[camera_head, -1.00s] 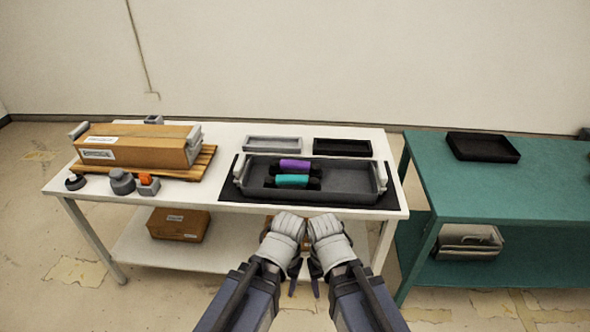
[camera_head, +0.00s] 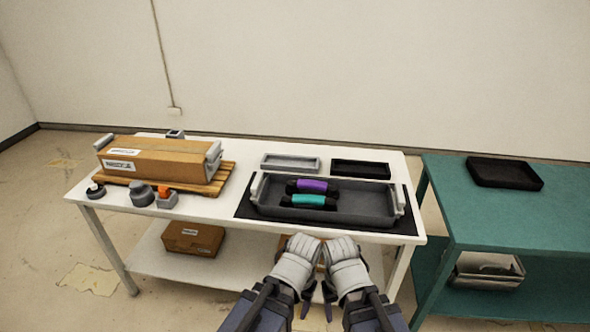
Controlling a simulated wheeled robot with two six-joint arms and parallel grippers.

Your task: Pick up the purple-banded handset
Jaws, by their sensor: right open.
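The purple-banded handset (camera_head: 312,185) lies in a dark grey tray (camera_head: 362,211) on the white table. A teal-banded handset (camera_head: 308,201) lies just in front of it in the same tray. Both have dark ends. My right gripper (camera_head: 329,305) is low in front of the table's near edge, pointing down, open and empty. My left gripper (camera_head: 306,303) hangs close beside it on the left; its jaw state is hard to make out. Both are apart from the handsets.
A grey tray (camera_head: 290,163) and a black tray (camera_head: 360,168) stand behind. A cardboard box (camera_head: 160,160) on a pallet and small devices (camera_head: 141,194) are at the left. A teal table (camera_head: 500,210) with a black tray (camera_head: 504,172) stands at the right.

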